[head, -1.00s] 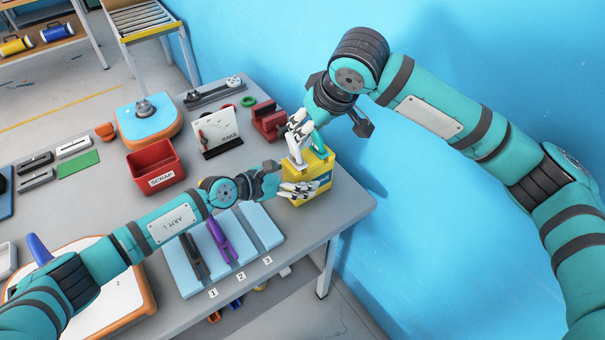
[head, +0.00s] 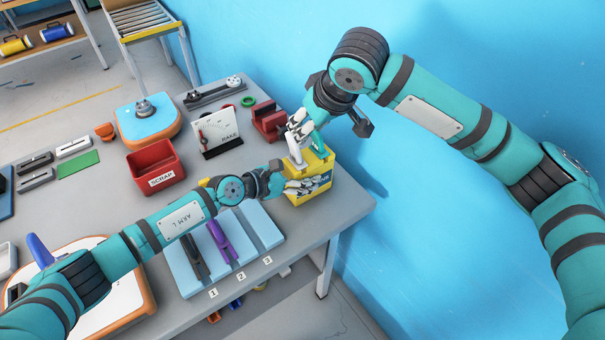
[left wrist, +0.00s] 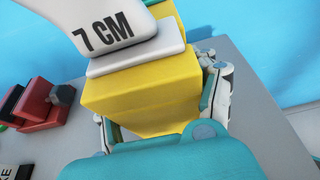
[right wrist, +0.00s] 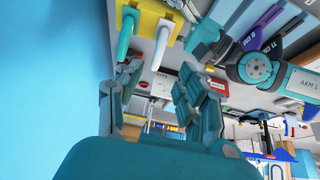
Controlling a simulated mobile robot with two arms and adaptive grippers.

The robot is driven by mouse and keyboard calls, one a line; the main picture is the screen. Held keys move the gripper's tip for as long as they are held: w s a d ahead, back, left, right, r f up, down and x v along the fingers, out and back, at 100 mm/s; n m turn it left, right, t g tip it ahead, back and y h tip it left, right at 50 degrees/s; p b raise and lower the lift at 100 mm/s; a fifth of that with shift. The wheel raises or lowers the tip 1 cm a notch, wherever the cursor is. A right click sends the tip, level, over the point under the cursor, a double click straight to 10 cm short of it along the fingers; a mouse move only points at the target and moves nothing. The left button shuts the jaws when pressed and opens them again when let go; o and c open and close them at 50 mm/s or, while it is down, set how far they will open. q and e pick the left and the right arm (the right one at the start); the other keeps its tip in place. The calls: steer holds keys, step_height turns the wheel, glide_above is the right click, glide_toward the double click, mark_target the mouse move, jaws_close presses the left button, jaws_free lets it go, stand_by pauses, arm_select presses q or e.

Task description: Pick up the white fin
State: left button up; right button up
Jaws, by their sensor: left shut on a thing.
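The white fin (head: 297,161), marked 7 CM in the left wrist view (left wrist: 118,28), stands base down in the top of a yellow box (head: 323,180). A teal fin (head: 317,144) stands beside it; both also show in the right wrist view, the white fin (right wrist: 163,42) right of the teal one (right wrist: 125,38). My left gripper (head: 304,187) is shut on the yellow box, with fingers along two of its sides (left wrist: 162,105). My right gripper (head: 297,128) hangs just above the white fin. Its fingers (right wrist: 158,85) are apart, with nothing seen held between them.
A blue rack (head: 184,279) with numbered slots holds a black fin (head: 194,257) and a purple fin (head: 222,243); slot 3 looks empty. A red scrap bin (head: 156,168), a rake gauge (head: 217,132) and a red clamp block (head: 268,121) stand behind. A blue wall is close on the right.

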steer(key=shift+o, duration=0.2)
steer(key=shift+o, duration=0.2)
steer(key=s+a+f+t+y, duration=0.1)
steer(key=a+f+y, duration=0.3)
steer(key=a+y, duration=0.1)
steer(key=shift+s+a+f+n, duration=0.15)
steer(key=shift+a+f+n, duration=0.2)
steer(key=shift+a, duration=0.35)
steer(key=t+y, duration=0.2)
steer(key=t, duration=0.7)
glide_toward(297, 147)
steer(key=shift+m, duration=0.45)
steer(key=x, duration=0.5)
steer(key=shift+a, duration=0.45)
steer(key=shift+d+x, duration=0.25)
steer(key=shift+x, duration=2.45)
steer(key=shift+c, duration=0.4)
